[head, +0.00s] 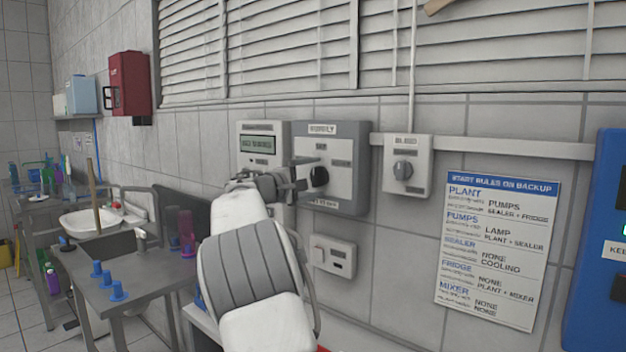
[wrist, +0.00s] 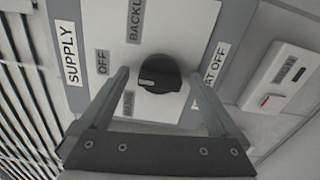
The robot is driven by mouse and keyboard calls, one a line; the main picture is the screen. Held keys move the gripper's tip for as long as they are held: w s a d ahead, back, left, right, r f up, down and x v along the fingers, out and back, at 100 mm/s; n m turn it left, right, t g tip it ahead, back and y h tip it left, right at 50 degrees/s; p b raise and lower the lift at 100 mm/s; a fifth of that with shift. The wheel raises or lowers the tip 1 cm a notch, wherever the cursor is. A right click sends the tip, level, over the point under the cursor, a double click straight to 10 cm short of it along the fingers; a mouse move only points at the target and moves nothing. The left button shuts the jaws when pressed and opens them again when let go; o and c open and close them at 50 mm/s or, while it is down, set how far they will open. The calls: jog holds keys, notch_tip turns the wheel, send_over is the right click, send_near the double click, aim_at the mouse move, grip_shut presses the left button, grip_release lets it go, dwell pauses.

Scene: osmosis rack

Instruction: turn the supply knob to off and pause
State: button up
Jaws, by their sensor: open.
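The supply knob (head: 319,177) is a round black knob on a white-faced grey box (head: 345,150) labelled SUPPLY on the wall. In the wrist view the knob (wrist: 160,72) has a white mark on its lower-left side, towards a small label (wrist: 128,104) that I cannot read clearly. The OFF label (wrist: 102,62) is left of the knob and the BACKUP label (wrist: 135,20) is above it. My gripper (head: 306,175) is open in front of the box. In the wrist view the knob shows between its fingers, with visible gaps; I cannot tell the depth between them.
A display box (head: 262,142) is left of the supply box. A BLEED dial box (head: 407,165) is to its right and a small switch box (head: 333,256) below. A rules sign (head: 497,248) hangs further right. A metal bench (head: 125,290) stands at lower left.

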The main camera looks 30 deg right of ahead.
jog(key=b+v, duration=0.1)
jog(key=v, duration=1.6)
jog(key=shift+s+a, duration=0.15)
jog(key=shift+a, duration=0.05)
jog(key=s+d+f+m+g+y+p, duration=0.1)
jog(key=s+f+y+p, duration=0.2)
jog(key=s, duration=0.4)
jog(key=s+d+f+m+g+y, duration=0.1)
jog(key=s+f+y, duration=0.2)
jog(key=s+y, duration=0.3)
jog(key=s+a+f+m+t+y+p, duration=0.1)
jog(key=s+a+f+y+p, duration=0.2)
jog(key=s+a, duration=0.5)
jog(key=s+a+f+m+y+p, duration=0.2)
jog(key=s+a+f+y, duration=0.2)
jog(key=s+a, duration=0.5)
jog(key=s+y, duration=0.1)
jog(key=s, duration=0.4)
jog(key=shift+t+p, duration=0.4)
jog(key=shift+c, duration=0.2)
